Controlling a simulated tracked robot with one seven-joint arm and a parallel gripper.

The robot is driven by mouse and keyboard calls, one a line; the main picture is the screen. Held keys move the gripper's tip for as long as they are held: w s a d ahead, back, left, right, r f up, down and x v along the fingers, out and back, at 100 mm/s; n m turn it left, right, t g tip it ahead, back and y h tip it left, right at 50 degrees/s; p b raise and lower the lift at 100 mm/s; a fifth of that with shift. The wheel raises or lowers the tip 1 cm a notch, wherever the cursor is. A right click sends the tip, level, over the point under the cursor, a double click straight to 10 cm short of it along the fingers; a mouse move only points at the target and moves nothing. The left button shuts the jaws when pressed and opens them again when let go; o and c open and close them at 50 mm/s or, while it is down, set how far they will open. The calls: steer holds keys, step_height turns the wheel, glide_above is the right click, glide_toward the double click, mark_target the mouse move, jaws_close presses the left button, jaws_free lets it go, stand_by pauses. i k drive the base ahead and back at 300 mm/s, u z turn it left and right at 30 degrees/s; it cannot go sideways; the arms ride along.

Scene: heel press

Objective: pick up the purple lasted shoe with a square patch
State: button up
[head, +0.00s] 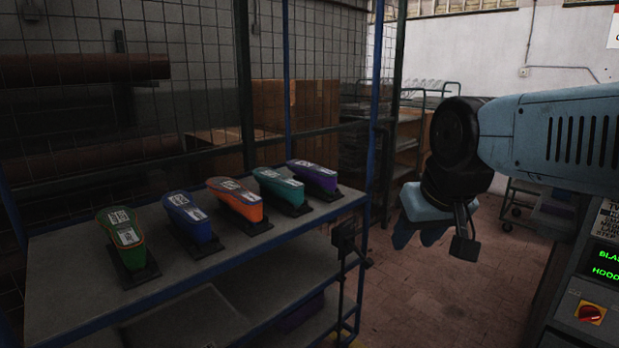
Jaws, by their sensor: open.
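The purple lasted shoe (325,182) stands at the far right end of a row of shoes on the rack's top shelf (75,275). It rests on a dark stand and carries pale labels on top; their exact shape is too small to tell. Part of it is behind the teal shoe (270,190). My gripper (419,238) hangs to the right of the shelf, apart from the purple shoe, with its blue fingers pointing down. It is open and I see nothing between the fingers.
Orange (228,203), blue (189,222) and green (128,252) shoes on dark stands continue the row to the left. A blue rack post (372,120) rises right of the purple shoe. A control panel (588,305) stands at lower right. Brick floor (420,300) lies open between.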

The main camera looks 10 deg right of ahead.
mark_target(320, 178)
steer(key=u, duration=0.1)
steer(key=i, duration=1)
steer(key=z, duration=0.1)
